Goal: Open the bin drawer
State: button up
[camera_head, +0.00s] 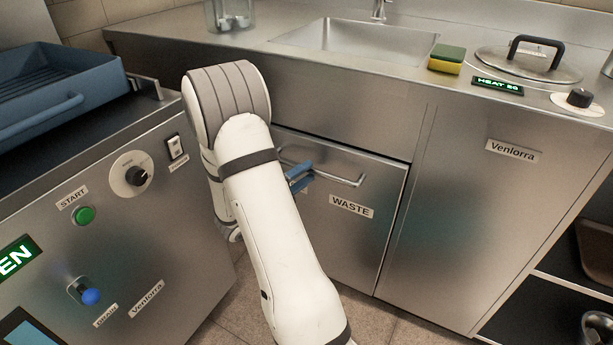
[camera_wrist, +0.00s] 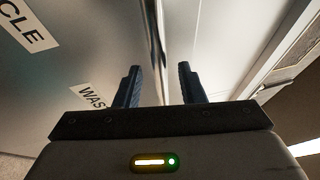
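The bin drawer (camera_head: 335,232) is a steel front labelled WASTE below the sink counter, and it looks shut in the head view. Its bar handle (camera_head: 345,180) runs across the upper part of the front. My gripper (camera_head: 300,178) has blue fingers and is at the left part of the handle. In the wrist view the fingers of my gripper (camera_wrist: 158,78) stand apart, with a narrow shiny strip, apparently the handle (camera_wrist: 156,42), running between them. I cannot tell whether a finger touches it. My arm hides the drawer's left part.
A steel machine (camera_head: 150,230) with a blue tray (camera_head: 60,95) stands close on the left. The sink (camera_head: 355,42), a sponge (camera_head: 447,58) and a lidded well (camera_head: 528,66) are on the counter. Some floor (camera_head: 375,318) shows clear before the drawer.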

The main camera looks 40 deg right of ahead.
jog(key=shift+d+r, duration=0.2)
jog(key=shift+d, duration=1)
grip_shut()
